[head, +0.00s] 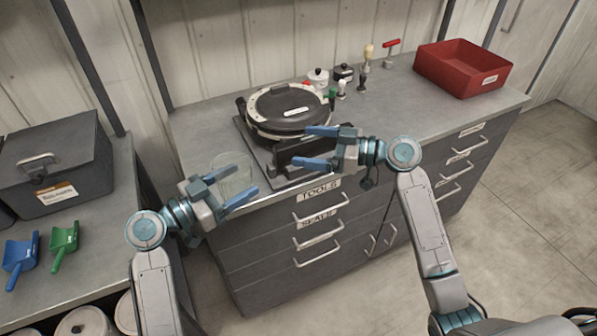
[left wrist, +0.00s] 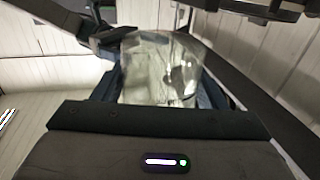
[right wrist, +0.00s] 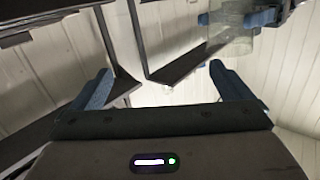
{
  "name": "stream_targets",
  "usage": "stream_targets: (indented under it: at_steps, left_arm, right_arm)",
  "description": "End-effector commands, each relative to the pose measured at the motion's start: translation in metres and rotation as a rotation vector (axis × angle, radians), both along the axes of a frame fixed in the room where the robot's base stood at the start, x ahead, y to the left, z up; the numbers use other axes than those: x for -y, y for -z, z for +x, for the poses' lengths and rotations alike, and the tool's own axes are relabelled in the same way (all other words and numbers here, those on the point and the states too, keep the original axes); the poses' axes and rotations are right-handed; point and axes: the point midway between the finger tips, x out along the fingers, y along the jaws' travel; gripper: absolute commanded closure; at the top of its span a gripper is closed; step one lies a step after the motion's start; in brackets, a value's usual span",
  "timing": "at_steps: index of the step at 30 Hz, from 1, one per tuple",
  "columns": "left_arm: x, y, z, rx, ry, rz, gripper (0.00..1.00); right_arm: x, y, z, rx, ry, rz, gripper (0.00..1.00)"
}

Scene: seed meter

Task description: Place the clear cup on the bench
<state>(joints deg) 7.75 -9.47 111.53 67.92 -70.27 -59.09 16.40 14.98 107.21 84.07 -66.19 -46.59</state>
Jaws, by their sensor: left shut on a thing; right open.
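The clear cup (head: 231,172) is between the blue fingers of my left gripper (head: 232,187), at the front left edge of the bench (head: 205,130). In the left wrist view the cup (left wrist: 160,70) fills the space between the fingers. I cannot tell whether its base touches the bench top. My right gripper (head: 315,147) is open and empty, in front of the black seed meter (head: 290,108). In the right wrist view the cup (right wrist: 230,42) shows at the upper right, beyond the open fingers (right wrist: 158,88).
A red bin (head: 463,68) stands at the bench's right end. The left bench holds a grey box (head: 55,165), a blue scoop (head: 21,258) and a green scoop (head: 64,242).

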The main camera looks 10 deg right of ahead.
Motion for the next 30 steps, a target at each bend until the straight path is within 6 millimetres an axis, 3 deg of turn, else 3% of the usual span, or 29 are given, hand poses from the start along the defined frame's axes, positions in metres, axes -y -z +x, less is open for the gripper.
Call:
stream_targets:
  at_steps: [3, 9, 17, 30]
  left_arm:
    - [0.000, 0.000, 0.000, 0.000, 0.000, 0.000, 0.56]
    - [0.000, 0.000, 0.000, 0.000, 0.000, 0.000, 0.56]
    - [0.000, 0.000, 0.000, 0.000, 0.000, 0.000, 0.56]
    - [0.000, 0.000, 0.000, 0.000, 0.000, 0.000, 0.56]
  right_arm:
    - [-0.028, -0.003, -0.043, 0.044, -0.107, 0.025, 0.02]
    - [-0.048, -0.008, -0.080, 0.091, -0.197, 0.048, 0.02]
    - [-0.069, -0.010, -0.079, 0.100, -0.210, 0.055, 0.02]
    - [-0.134, -0.010, -0.061, 0.097, -0.208, 0.056, 0.02]
